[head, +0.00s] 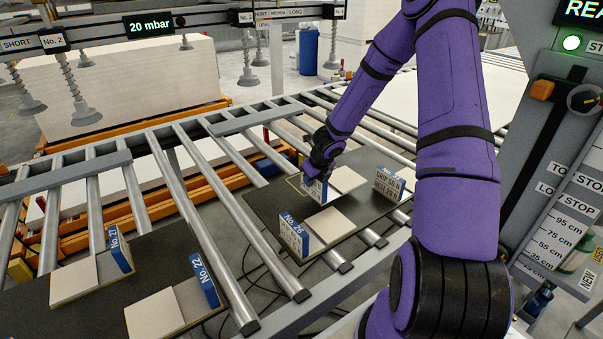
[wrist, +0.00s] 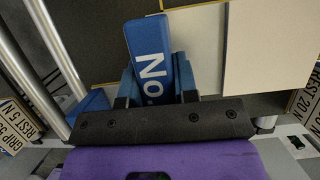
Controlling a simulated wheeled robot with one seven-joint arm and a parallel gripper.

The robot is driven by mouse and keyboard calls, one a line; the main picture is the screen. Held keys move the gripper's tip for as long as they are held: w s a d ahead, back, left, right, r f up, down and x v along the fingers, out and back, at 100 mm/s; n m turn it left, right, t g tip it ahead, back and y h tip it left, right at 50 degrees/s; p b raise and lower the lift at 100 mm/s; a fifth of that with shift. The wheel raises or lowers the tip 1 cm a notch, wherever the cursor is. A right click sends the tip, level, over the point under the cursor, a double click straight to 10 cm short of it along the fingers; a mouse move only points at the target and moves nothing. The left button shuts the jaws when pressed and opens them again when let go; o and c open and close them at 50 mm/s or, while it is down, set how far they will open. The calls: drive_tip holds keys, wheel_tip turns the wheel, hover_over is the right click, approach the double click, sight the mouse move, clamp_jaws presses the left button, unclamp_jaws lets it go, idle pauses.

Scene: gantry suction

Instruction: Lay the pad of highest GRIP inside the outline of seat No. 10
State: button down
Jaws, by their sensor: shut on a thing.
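My gripper (head: 318,165) is shut on an upright blue plate (wrist: 150,52) that reads "No."; its number is hidden. In the head view this held plate (head: 314,191) stands over the dark board. A pale square pad (head: 347,178) lies just right of it and also shows in the wrist view (wrist: 268,50). A thin yellow outline (head: 292,183) shows on the board left of my gripper. I cannot tell which seat number it carries, nor whether the held piece touches the board. A plate (head: 388,184) at right reads REST 20 N; its GRIP figure is small.
Pad No. 26 (head: 293,236) stands nearer on the same board. Pads No. 27 (head: 119,250) and No. 22 (head: 205,281) stand on another dark board at lower left. Steel rollers (head: 225,205) run between the boards. Suction cups (head: 86,114) hang at upper left.

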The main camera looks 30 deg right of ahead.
drive_tip(key=shift+w+d, duration=0.1)
drive_tip(key=shift+w, duration=0.65)
drive_tip(key=shift+w+f, duration=0.35)
drive_tip(key=shift+w, duration=0.55)
drive_tip(key=shift+w+d+r, duration=0.15)
drive_tip(key=shift+w+r, duration=0.05)
drive_tip(key=shift+w, duration=0.6)
drive_tip(key=w, duration=0.2)
drive_tip(key=w+f, duration=0.1)
drive_tip(key=w, duration=0.2)
drive_tip(key=w+d, duration=0.1)
drive_tip(key=w, duration=0.1)
drive_tip(key=shift+w+f, duration=0.2)
drive_tip(key=shift+w, duration=0.1)
drive_tip(key=shift+f, duration=1.45)
drive_tip(key=shift+f, duration=0.1)
